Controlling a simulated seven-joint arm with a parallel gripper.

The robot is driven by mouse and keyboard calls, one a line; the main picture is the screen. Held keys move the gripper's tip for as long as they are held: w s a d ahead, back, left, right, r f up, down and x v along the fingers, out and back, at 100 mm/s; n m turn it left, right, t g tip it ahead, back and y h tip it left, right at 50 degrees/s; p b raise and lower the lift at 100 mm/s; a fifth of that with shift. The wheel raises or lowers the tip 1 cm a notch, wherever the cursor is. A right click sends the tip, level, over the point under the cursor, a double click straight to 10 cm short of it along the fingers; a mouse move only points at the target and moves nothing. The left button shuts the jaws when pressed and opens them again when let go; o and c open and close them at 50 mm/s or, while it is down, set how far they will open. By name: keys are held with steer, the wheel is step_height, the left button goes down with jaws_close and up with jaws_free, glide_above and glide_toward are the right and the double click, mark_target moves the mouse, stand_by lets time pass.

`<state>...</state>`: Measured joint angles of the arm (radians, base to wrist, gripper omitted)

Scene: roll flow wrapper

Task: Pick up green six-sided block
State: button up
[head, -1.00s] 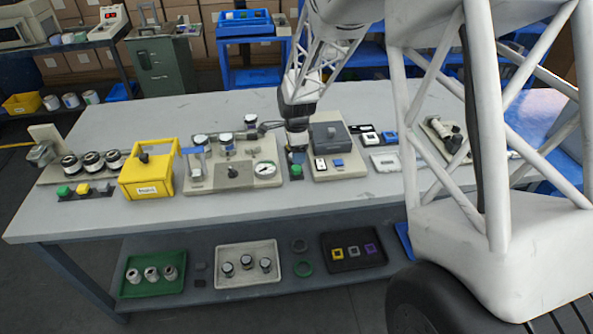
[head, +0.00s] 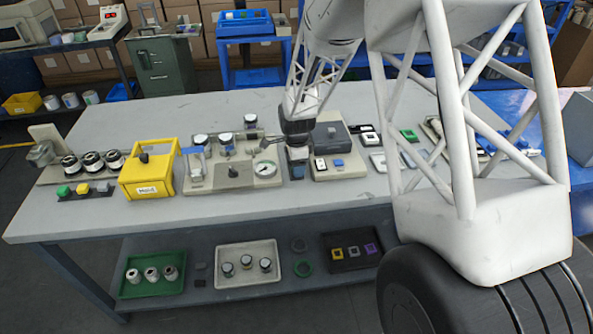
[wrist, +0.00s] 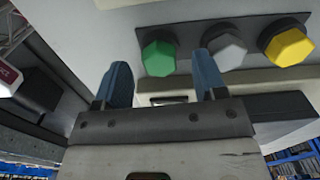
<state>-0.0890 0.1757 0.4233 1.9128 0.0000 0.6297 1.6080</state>
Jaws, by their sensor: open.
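The green six-sided block (wrist: 158,58) stands on a dark strip, at the left end of a row with a grey six-sided block (wrist: 227,52) and a yellow one (wrist: 288,46). My gripper (wrist: 163,74) is open, its two blue fingers apart. In the wrist view the green block appears between the fingertips, nearer the left one; I cannot tell whether they touch. In the head view my gripper (head: 298,154) points down at the middle of the table, over the dark strip, and hides the green block.
A gauge panel (head: 215,178) stands close left of my gripper and a grey box unit (head: 332,142) close right. A yellow case (head: 146,176) is farther left, beside another strip with green and yellow blocks (head: 82,189). The table's front left (head: 110,220) is clear.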

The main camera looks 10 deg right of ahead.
steer(key=shift+f, duration=0.55)
steer(key=c, duration=1)
steer(key=shift+r, duration=0.1)
steer(key=shift+r, duration=0.8)
step_height(320, 180, up, 2)
steer(key=shift+s, duration=0.1)
steer(key=s+d+r, duration=0.1)
steer(key=s, duration=1.4)
steer(key=shift+s+d, duration=0.2)
steer(key=shift+s, duration=0.15)
